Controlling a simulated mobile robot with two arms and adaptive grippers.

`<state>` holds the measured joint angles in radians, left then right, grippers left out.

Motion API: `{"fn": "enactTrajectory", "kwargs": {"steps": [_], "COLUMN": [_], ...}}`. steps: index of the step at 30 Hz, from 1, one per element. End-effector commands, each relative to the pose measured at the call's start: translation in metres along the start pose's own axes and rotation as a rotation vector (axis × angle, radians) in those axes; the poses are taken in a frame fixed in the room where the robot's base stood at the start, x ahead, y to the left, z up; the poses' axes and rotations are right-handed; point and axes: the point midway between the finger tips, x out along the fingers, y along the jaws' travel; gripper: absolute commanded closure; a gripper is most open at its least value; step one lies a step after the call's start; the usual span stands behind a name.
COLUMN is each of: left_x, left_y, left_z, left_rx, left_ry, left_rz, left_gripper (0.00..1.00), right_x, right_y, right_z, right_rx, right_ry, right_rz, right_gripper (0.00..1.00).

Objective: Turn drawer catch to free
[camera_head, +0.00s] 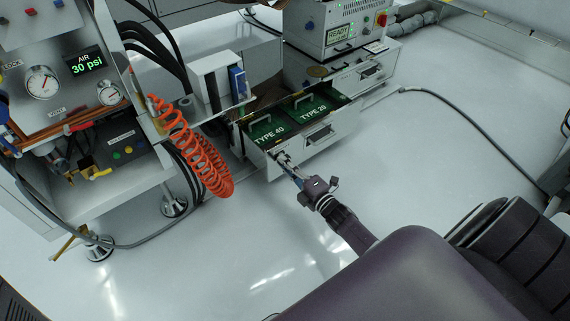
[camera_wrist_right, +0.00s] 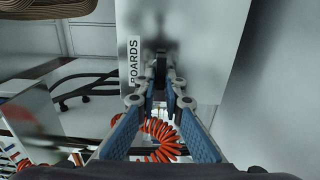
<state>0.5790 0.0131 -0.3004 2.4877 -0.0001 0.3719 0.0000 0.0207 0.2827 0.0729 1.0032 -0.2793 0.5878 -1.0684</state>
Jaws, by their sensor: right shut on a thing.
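The open drawer (camera_head: 338,130) shows at the middle top of the head view, with its light front and a bar handle (camera_head: 319,132). My right gripper (camera_head: 283,159) reaches to the left end of the drawer front. In the right wrist view its fingers (camera_wrist_right: 160,88) close on a small dark catch (camera_wrist_right: 160,69) that stands on a light panel (camera_wrist_right: 205,60) labelled BOARDS. The fingertips and my gripper largely hide the catch in the head view, and its exact turn cannot be told. My left gripper is not in view.
Green boards (camera_head: 265,131) marked TYPE 40 and TYPE 20 lie in the drawer. A coiled orange hose (camera_head: 207,165) hangs to the left of my right gripper. A cabinet with gauges (camera_head: 42,82) stands at the left. The floor right of the drawer is mostly clear.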

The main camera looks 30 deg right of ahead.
Motion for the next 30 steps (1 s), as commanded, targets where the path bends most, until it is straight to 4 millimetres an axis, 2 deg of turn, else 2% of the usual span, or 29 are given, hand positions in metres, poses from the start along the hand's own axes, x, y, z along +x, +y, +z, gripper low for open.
{"fn": "enactTrajectory", "kwargs": {"steps": [2, 3, 8, 16, 20, 23, 30], "left_x": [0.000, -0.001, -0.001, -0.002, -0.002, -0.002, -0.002], "left_y": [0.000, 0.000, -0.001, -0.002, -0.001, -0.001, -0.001], "left_z": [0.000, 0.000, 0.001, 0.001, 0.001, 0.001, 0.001], "left_rx": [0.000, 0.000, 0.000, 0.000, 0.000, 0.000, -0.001], "left_ry": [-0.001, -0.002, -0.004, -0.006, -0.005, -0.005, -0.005], "left_rz": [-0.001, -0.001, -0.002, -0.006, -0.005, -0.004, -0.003], "left_gripper": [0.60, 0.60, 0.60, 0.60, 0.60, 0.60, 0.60], "right_x": [0.000, 0.000, 0.000, -0.001, -0.009, -0.023, -0.069], "right_y": [-0.001, -0.001, -0.001, -0.001, -0.001, -0.002, -0.002], "right_z": [-0.002, -0.002, -0.001, 0.000, 0.000, 0.000, -0.001], "right_rx": [-0.002, -0.002, -0.001, 0.000, 0.000, 0.001, 0.001], "right_ry": [0.003, 0.003, 0.002, 0.001, 0.001, 0.000, 0.001], "right_rz": [-0.002, -0.002, -0.002, -0.001, -0.001, -0.002, -0.004], "right_gripper": [1.00, 0.89, 0.74, 0.74, 0.74, 0.74, 0.74]}}
